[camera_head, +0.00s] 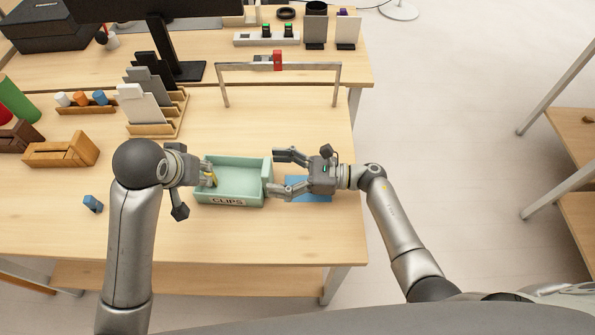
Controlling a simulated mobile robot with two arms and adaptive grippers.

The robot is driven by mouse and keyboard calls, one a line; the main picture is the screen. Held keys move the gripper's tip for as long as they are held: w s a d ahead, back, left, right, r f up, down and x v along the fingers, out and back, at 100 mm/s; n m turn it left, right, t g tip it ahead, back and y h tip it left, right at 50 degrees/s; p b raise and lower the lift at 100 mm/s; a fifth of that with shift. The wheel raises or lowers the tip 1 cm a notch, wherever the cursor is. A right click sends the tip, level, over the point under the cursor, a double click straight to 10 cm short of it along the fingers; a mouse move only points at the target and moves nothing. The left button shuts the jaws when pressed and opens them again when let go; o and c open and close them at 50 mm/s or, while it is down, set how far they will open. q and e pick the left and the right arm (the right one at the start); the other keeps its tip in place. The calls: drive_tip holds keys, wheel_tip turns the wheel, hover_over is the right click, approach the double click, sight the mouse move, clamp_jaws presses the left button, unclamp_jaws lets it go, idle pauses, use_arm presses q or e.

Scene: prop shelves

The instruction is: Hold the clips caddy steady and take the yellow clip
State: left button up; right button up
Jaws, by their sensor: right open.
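The pale green clips caddy (240,187) stands on the table between my two grippers, its front labelled CLIPS. The yellow clip (212,179) is at the caddy's left end, partly hidden by my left gripper (206,174). The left fingers reach over the caddy's left side, right at the clip. I cannot tell whether they are closed on it. My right gripper (277,171) is open at the caddy's right end, fingers pointing left. Its lower fingertip is close to or touching the right wall; I cannot tell which.
A blue mat (318,190) lies partly under my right gripper. A metal arch with a red block (277,60) stands behind. Wooden holders (62,150), a slotted rack (160,128) and a small blue piece (92,203) are on the left. The table's front is mostly clear.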

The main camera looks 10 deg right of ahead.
drive_tip(key=shift+x, duration=1.05)
drive_tip(key=shift+d, duration=0.1)
drive_tip(key=c, duration=1.2)
drive_tip(key=o, duration=0.9)
drive_tip(key=shift+o, duration=0.2)
drive_tip(key=c, duration=0.8)
